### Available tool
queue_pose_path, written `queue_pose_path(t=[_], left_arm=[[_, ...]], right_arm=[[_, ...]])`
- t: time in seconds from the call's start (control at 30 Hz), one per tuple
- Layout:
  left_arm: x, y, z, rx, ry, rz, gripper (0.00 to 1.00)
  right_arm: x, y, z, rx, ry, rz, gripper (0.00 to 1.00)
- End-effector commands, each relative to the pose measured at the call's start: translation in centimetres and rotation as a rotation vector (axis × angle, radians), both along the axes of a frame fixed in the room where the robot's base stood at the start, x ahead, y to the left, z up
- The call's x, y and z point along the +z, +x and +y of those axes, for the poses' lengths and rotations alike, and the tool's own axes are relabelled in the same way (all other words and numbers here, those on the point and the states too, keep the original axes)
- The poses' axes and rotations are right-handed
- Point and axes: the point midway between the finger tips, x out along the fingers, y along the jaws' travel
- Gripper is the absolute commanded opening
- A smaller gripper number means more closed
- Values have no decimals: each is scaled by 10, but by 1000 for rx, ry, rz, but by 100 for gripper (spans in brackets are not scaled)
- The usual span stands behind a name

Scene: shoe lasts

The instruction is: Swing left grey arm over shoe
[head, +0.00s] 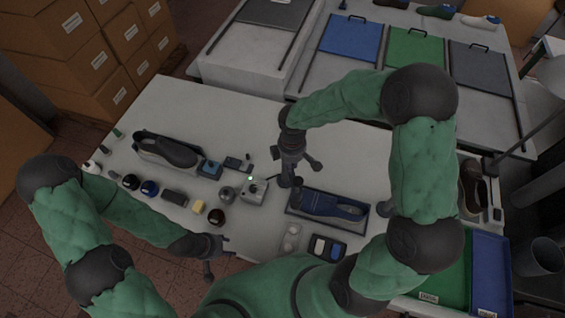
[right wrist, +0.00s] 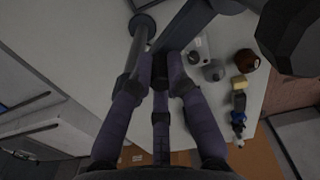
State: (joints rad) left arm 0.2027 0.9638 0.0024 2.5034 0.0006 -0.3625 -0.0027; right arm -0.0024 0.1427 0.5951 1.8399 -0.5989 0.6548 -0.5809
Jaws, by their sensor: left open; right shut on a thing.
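A blue shoe (head: 330,205) lies in a dark tray right of centre on the white table. My right gripper (head: 290,172) is above the table, just left of and behind this shoe. In the right wrist view its fingers (right wrist: 178,85) are closed on a small dark piece at a grey bar (right wrist: 198,25), which seems to be the grey arm. A second grey post (right wrist: 140,55) with a round end stands beside it. In the head view the gripper hides most of the grey arm. My left gripper (head: 215,258) is open and empty near the table's front edge.
A grey control box (head: 254,191) with a green light stands left of the shoe. A dark shoe (head: 166,151) lies at the left, with several small jars and brushes in front. A brown shoe (head: 473,184) is at the right. Blue, green and grey panels stand behind.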

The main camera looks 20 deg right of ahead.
Motion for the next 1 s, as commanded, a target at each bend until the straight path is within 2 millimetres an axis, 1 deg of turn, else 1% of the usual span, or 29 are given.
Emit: queue_pose_path(t=[0.03,0.3,0.5,0.73,1.0], left_arm=[[4,0,0,0,0,0,48],[17,0,0,0,0,0,48],[26,0,0,0,0,0,48],[32,0,0,0,0,0,48],[34,0,0,0,0,0,48]], right_arm=[[2,0,-4,40,0,1,0],[3,1,-22,280,0,-1,0],[2,3,-31,419,0,0,0],[1,6,-38,523,0,-2,0],[1,8,-41,568,0,-3,0]])
